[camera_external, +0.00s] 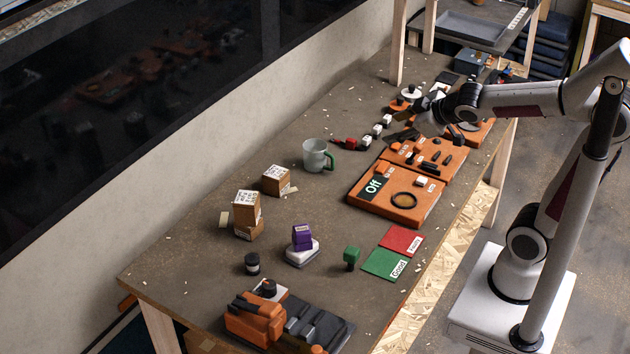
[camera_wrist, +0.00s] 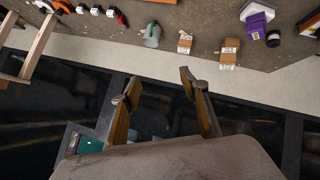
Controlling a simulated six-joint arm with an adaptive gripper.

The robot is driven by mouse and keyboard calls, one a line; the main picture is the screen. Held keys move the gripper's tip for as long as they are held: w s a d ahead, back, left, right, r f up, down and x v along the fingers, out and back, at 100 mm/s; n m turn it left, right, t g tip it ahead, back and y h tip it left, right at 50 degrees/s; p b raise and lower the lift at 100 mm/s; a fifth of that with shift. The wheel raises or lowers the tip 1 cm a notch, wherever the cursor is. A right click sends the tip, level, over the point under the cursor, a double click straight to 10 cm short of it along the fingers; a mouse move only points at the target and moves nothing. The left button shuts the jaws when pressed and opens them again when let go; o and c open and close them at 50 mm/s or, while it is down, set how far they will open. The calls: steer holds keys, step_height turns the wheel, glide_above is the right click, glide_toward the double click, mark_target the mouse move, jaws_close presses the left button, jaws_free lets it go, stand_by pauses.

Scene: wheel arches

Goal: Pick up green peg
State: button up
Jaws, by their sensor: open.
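The green peg (camera_external: 351,254) stands upright on the brown table in the external view, left of the green mat and right of the purple block. It has a green block-like top and a darker lower part. I cannot make it out in the wrist view. My gripper (camera_external: 404,134) is over the far part of the table, well beyond the peg, near the orange boards. In the wrist view my gripper (camera_wrist: 160,84) has its two fingers spread apart with nothing between them.
A green-handled mug (camera_external: 315,156), cardboard boxes (camera_external: 247,208), a purple block (camera_external: 302,236) and a dark cylinder (camera_external: 252,264) stand on the table. Green (camera_external: 380,266) and red (camera_external: 396,239) mats lie near the peg. Orange boards (camera_external: 417,206) line the right edge.

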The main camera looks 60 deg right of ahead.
steer(key=w+a+n+t+y, duration=0.2)
steer(key=w+n, duration=0.3)
steer(key=w, duration=0.7)
steer(key=w+a+f+n+g+y, duration=0.1)
steer(key=w+a+f+n+y, duration=0.5)
steer(key=f, duration=0.3)
steer(key=n+g+y, duration=0.5)
steer(key=g+y, duration=0.4)
steer(key=g, duration=0.3)
glide_toward(351, 261)
steer(key=a, duration=0.2)
steer(key=a+f, duration=0.1)
steer(key=shift+w+a+f, duration=0.1)
steer(key=shift+w+a, duration=0.05)
steer(key=shift+w, duration=0.15)
steer(key=shift+s+f+h, duration=0.1)
steer(key=shift+f+h, duration=0.3)
steer(key=shift+f, duration=0.2)
